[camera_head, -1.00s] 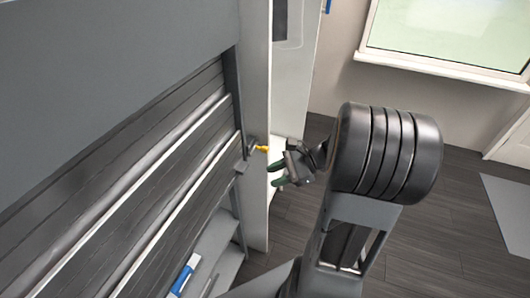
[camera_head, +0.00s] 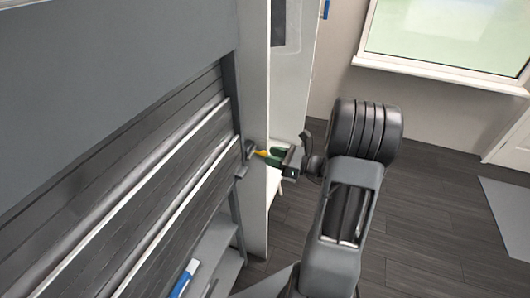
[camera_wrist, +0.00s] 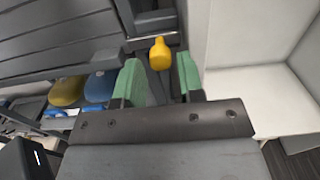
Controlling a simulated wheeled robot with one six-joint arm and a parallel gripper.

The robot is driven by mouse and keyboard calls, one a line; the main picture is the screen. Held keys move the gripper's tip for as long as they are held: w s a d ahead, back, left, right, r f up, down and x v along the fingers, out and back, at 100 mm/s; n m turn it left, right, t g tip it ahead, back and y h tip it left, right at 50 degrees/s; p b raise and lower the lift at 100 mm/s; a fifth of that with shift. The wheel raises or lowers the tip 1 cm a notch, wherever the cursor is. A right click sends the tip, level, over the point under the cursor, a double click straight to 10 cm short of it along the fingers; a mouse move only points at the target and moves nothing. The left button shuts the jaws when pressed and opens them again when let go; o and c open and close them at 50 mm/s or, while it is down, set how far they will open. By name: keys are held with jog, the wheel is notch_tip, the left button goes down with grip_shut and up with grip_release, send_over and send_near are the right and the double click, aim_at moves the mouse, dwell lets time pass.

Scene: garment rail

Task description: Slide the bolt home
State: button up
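The bolt has a yellow knob (camera_head: 262,153) and sits by the grey metal fitting (camera_head: 248,147) at the right edge of the slatted shutter (camera_head: 150,205). The knob (camera_wrist: 160,54) also shows in the wrist view. My gripper (camera_head: 276,157) is right at the knob, coming from the right. In the wrist view my gripper (camera_wrist: 160,72) is open, with a green finger pad on each side. The knob lies between and slightly beyond the fingertips, with a gap on both sides. The bolt's far end and its seat are not clear.
A pale upright post (camera_head: 256,95) stands beside the shutter. A blue and white item (camera_head: 185,278) lies on the shelf below. Yellow (camera_wrist: 68,89) and blue (camera_wrist: 99,86) objects sit at the lower left in the wrist view. The floor to the right is clear.

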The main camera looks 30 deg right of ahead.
aim_at(264, 152)
jog(key=shift+x, duration=1.65)
grip_shut()
